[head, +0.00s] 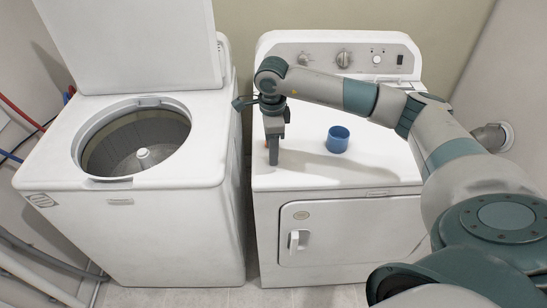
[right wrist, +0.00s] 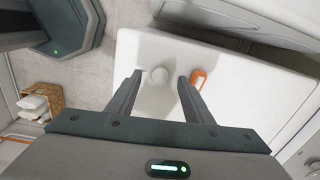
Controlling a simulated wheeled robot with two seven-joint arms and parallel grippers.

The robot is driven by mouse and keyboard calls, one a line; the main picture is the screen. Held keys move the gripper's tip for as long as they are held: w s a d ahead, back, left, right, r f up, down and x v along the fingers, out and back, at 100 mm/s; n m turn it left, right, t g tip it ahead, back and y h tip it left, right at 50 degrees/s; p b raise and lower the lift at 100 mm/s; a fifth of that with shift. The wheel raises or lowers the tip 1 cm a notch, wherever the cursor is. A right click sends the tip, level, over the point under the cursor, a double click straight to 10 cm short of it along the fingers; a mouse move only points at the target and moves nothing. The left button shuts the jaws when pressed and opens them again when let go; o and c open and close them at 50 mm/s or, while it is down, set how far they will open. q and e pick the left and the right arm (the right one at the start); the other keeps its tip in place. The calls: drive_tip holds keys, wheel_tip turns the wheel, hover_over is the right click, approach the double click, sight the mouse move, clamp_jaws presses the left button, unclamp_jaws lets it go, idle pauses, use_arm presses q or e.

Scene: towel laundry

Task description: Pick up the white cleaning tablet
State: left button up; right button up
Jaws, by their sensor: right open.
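The white cleaning tablet (right wrist: 159,76) is a small round white piece on the white dryer top (right wrist: 150,46). In the right wrist view it lies between the two open fingertips of my right gripper (right wrist: 160,80), with a gap to each finger. In the head view my right gripper (head: 273,157) points down over the left part of the dryer top (head: 385,165). The tablet is hidden there. I cannot tell the exact height of the fingertips above the surface. My left gripper is in neither view.
An orange and white item (right wrist: 198,79) lies just outside the right finger. A blue cup (head: 338,140) stands to the right on the dryer. The washer (head: 190,165) with its lid raised stands left, across a narrow gap. A basket (right wrist: 42,100) sits on the floor.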

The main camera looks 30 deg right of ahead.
drive_tip(key=shift+d+f+p, duration=0.15)
drive_tip(key=shift+f+p, duration=0.35)
drive_tip(key=shift+f, duration=1.05)
drive_tip(key=c, duration=1.1)
